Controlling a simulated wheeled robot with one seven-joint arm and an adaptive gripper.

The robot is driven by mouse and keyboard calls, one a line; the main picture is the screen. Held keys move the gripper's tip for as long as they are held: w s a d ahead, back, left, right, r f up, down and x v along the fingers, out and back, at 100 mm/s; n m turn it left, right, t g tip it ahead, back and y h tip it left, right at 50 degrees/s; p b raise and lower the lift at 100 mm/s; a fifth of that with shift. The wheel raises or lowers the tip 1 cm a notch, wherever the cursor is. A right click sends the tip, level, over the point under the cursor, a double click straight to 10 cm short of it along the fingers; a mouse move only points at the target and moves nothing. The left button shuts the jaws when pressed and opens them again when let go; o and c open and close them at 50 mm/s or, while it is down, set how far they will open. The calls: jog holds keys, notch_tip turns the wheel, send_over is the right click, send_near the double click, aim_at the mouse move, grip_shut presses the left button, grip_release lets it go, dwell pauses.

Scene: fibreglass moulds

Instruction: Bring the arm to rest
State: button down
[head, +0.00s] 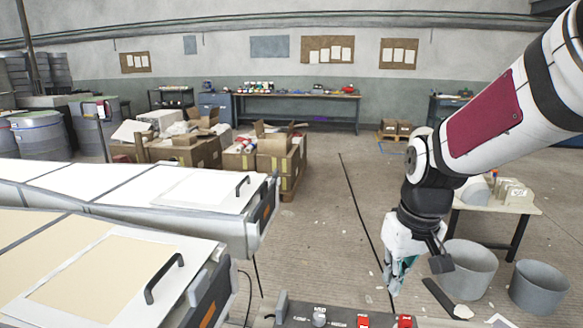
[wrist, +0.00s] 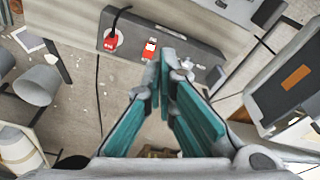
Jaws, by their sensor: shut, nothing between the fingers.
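My arm reaches in from the upper right in the head view, bent at the elbow, with its lower part hanging down. My gripper (head: 398,279) points down above the floor, right of the middle. In the wrist view, the teal-padded fingers of my gripper (wrist: 167,60) come together at their tips. The gripper is shut and empty.
A grey panel (head: 340,317) with red switches stands below the gripper. Two long moulds with black handles (head: 166,279) fill the left. Grey buckets (head: 468,270) and a small table (head: 487,205) stand at right. Boxes (head: 200,150) stand behind; the middle floor is clear.

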jog(key=s+r+m+t, duration=0.1)
jog(key=s+r, duration=0.3)
jog(key=s, duration=0.6)
jog(key=s+r+m+t+p, duration=0.1)
jog(key=s+r, duration=0.3)
jog(key=s, duration=0.6)
jog(key=shift+d, duration=0.25)
jog(key=shift+r, duration=0.15)
